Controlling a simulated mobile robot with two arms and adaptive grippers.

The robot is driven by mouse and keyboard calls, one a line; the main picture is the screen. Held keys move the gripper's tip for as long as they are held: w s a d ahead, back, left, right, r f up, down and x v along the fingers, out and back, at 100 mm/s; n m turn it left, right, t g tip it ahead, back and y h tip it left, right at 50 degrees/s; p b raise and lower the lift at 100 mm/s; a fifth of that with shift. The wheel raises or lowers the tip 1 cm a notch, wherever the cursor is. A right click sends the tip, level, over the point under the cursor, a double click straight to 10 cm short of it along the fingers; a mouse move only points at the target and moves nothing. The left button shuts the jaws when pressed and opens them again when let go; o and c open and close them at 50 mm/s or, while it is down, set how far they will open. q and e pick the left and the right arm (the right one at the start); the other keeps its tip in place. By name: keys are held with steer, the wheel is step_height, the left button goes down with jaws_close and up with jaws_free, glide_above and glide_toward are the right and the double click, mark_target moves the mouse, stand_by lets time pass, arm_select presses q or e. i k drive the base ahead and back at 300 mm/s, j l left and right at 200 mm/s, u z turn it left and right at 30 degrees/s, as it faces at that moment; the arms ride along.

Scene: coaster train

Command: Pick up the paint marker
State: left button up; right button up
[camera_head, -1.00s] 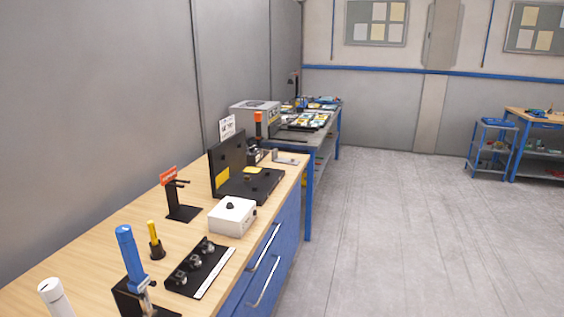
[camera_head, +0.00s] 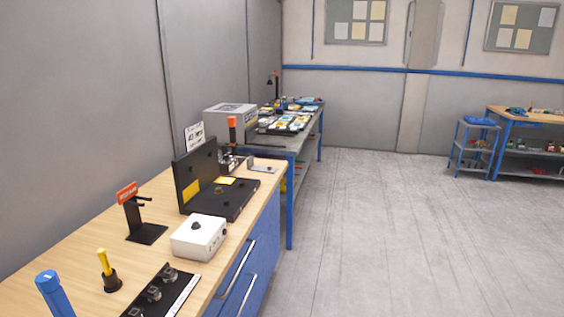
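A yellow pen-like object (camera_head: 103,262), which looks like the paint marker, stands upright in a small black round holder (camera_head: 112,281) on the wooden workbench (camera_head: 75,235) at the lower left. The holder is left of the black strip with several metal parts (camera_head: 155,294) and behind a blue cylinder (camera_head: 52,295) cut off by the bottom edge. Neither of my grippers shows in the head view.
A black stand with a red sign (camera_head: 145,230), a white box with a black knob (camera_head: 199,237) and a black fixture (camera_head: 230,198) stand farther along the bench. Blue drawers (camera_head: 255,255) form its front. The grey floor (camera_head: 400,230) to the right is clear.

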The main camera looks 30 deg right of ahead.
mark_target(103, 257)
steer(key=i+l+z, duration=0.4)
steer(key=i+l, duration=1.4)
steer(key=u, duration=2.25)
steer(key=l, duration=0.1)
